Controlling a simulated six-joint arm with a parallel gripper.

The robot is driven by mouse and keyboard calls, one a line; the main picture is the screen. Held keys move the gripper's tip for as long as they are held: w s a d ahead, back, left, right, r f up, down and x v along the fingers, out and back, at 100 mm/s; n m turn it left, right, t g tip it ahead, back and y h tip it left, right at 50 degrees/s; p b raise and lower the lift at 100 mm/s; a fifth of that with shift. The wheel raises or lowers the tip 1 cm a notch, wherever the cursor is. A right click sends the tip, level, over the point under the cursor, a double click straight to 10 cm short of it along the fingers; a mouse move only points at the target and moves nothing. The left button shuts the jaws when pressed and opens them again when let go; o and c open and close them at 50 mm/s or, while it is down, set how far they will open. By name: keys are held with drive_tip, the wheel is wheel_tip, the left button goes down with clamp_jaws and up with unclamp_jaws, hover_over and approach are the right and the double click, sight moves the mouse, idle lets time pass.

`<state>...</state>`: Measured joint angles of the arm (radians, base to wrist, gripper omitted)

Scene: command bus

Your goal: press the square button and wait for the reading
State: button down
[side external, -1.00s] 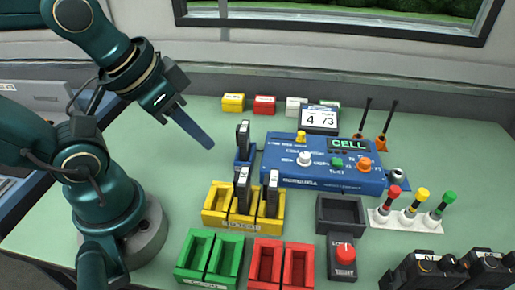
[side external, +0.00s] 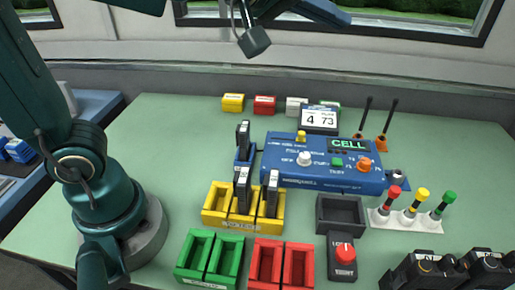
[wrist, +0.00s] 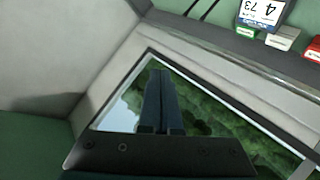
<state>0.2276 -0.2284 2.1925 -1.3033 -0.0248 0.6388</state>
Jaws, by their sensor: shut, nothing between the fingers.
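The blue console (side external: 325,182) stands on the green table in the side view, its small display (side external: 347,144) reading "CELL" in green. On its top are a small green button (side external: 337,162) that looks square, a round orange control (side external: 365,164), a white knob (side external: 304,158) and a yellow part (side external: 301,137). My gripper (side external: 345,17) is at the top edge of the side view, high above and apart from the console. Its long blue fingers are shut and empty. In the wrist view the fingers (wrist: 160,74) point toward the window, and the console is out of view.
A card reading "4 73" (side external: 319,118) stands behind the console. Yellow bins with upright dark pieces (side external: 216,205), green bins (side external: 207,258) and red bins (side external: 267,264) stand in front. A dark tray (side external: 340,214) and a red-knobbed box (side external: 343,258) are nearby.

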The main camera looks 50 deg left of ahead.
drive_tip(key=w+f+n+g+y, duration=0.2)
drive_tip(key=w+f+n, duration=0.15)
drive_tip(key=f, duration=0.45)
drive_tip(key=g, duration=0.2)
hover_over(334, 164)
wheel_tip(334, 164, down, 7)
drive_tip(key=shift+r, duration=0.2)
drive_tip(key=shift+f, duration=0.15)
drive_tip(key=shift+f, duration=4.3)
drive_tip(key=shift+f, duration=0.1)
drive_tip(key=shift+f, duration=0.3)
